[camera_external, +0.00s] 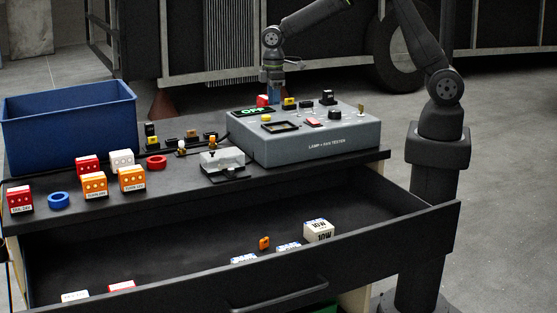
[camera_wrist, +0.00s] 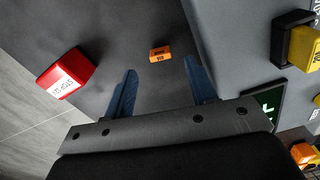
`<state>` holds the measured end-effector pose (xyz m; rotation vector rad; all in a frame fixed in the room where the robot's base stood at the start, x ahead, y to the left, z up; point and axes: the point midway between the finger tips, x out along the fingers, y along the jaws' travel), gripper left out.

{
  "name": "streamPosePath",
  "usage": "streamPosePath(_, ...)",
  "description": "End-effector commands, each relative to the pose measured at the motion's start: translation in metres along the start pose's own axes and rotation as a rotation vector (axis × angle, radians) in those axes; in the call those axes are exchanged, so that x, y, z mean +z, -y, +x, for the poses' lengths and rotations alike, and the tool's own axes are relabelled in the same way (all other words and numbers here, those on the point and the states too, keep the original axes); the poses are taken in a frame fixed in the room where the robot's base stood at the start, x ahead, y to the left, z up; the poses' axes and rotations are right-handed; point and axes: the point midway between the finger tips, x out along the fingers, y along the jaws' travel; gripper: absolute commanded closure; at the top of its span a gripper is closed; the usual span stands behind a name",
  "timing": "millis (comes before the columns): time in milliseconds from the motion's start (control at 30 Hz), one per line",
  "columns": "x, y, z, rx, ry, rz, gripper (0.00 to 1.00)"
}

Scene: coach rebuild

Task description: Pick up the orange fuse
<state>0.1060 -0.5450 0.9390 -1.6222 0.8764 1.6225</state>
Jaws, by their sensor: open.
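In the wrist view a small orange fuse (camera_wrist: 159,53) with dark print lies on the dark bench top. My gripper (camera_wrist: 160,66) is open, its two blue fingers spread on either side below the fuse in the picture, with nothing between them. In the external view my gripper (camera_external: 272,88) points down behind the grey tester box, and its fingertips and that fuse are hidden there. Another small orange piece (camera_external: 264,243) lies in the open drawer.
A red labelled block (camera_wrist: 66,73) lies left of the fuse; the grey tester (camera_wrist: 235,45) stands close on its right. A blue bin (camera_external: 70,125), red, orange and white blocks and rings stand on the bench. The drawer (camera_external: 180,262) is open and holds several boxes.

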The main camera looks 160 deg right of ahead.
Motion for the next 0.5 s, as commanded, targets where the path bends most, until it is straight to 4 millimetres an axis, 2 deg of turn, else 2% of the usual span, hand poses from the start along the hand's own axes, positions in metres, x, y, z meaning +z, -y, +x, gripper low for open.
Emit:
streamPosePath(167,0.000,0.000,0.012,-0.001,0.002,0.000,0.48)
streamPosePath(400,0.000,0.001,0.047,-0.001,0.002,0.001,0.48)
streamPosePath(500,0.000,0.001,0.054,0.000,0.001,0.001,0.48)
